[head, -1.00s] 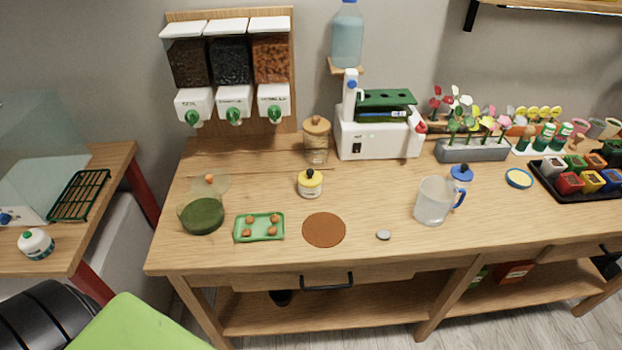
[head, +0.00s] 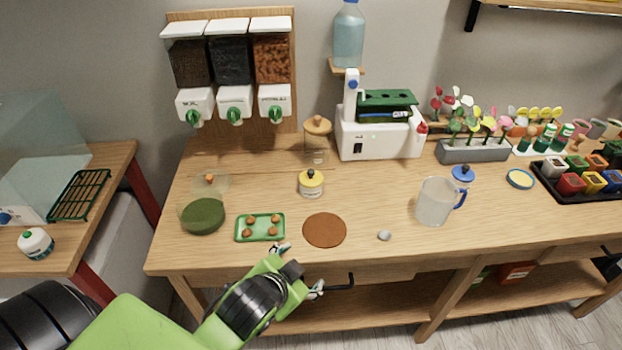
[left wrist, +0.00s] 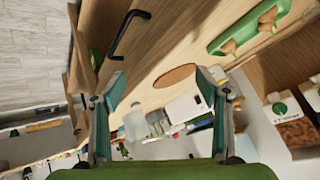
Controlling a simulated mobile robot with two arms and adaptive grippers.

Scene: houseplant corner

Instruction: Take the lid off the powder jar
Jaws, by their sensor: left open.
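A small pale jar (head: 311,191) with a yellow lid (head: 311,179) and dark knob stands upright near the middle of the table in the head view. The lid sits on it. I take it as the powder jar, but its contents cannot be made out. My left gripper (head: 298,269) is at the table's front edge, below and in front of the jar and well apart from it. In the left wrist view its two fingers (left wrist: 160,80) are spread with nothing between them; I cannot make out the jar there. My right gripper is not in view.
A brown round mat (head: 324,230) and a green tray (head: 260,228) lie between gripper and jar. A clear canister (head: 317,152) stands behind the jar. A jug (head: 434,201) and grey stone (head: 384,235) are to the right. The drawer handle (head: 340,282) is close to the gripper.

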